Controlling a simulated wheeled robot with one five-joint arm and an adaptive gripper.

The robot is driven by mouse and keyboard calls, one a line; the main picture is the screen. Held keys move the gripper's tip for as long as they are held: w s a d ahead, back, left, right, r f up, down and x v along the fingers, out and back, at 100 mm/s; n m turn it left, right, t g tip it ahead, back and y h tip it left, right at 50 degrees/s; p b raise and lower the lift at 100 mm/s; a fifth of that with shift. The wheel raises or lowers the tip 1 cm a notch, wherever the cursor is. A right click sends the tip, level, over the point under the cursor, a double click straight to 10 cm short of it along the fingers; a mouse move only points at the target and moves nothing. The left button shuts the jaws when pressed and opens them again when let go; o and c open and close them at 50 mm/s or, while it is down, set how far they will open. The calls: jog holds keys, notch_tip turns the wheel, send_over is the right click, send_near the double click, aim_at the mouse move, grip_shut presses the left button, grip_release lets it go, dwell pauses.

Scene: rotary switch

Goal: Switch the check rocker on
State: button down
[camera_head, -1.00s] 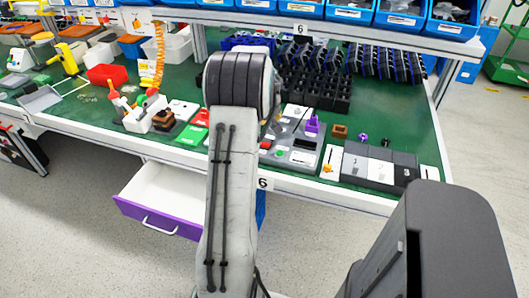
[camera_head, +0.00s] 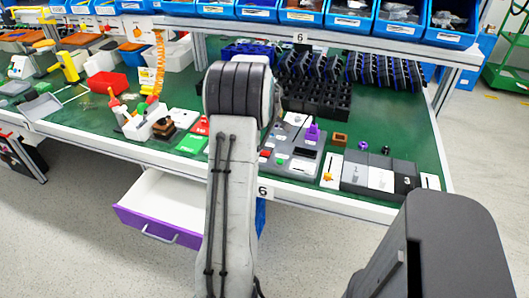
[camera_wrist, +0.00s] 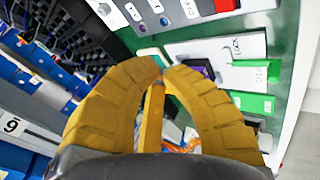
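The grey control panel (camera_head: 297,155) lies on the green bench just right of my arm in the head view, with small red, green and black controls and a purple part. Part of a grey panel (camera_wrist: 165,15) with white-marked switches shows along the top of the wrist view. I cannot tell which control is the check rocker. My gripper (camera_wrist: 162,66) has ochre ribbed fingers with their tips together and nothing visibly held. In the wrist view its tips appear below the panel, toward a white labelled block. My arm hides the gripper in the head view.
Grey boxes (camera_head: 380,173) stand right of the panel. Black trays (camera_head: 315,95) fill the bench behind it. Green labelled pieces (camera_wrist: 255,102) lie right of my fingers. A purple-fronted drawer (camera_head: 155,225) is open below the bench. Blue bins (camera_head: 350,12) line the shelf above.

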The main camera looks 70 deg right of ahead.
jog(key=shift+f, duration=0.1)
jog(key=f+b, duration=0.1)
jog(key=f, duration=0.1)
jog(key=f+b, duration=0.2)
jog(key=a+f+b, duration=0.1)
jog(key=f, duration=0.2)
jog(key=f+b, duration=0.1)
jog(key=b, duration=0.2)
jog(key=shift+a+f, duration=0.1)
jog(key=shift+f, duration=0.2)
jog(key=shift+f, duration=0.2)
dwell(1.3)
jog(key=shift+f+b, duration=0.2)
jog(key=shift+b, duration=0.35)
jog(key=shift+a+f+b, duration=0.1)
jog(key=shift+f+b, duration=0.25)
dwell(0.5)
jog(key=shift+r, duration=0.2)
jog(key=shift+r+p, duration=0.55)
jog(key=shift+r, duration=0.1)
jog(key=shift+r, duration=0.15)
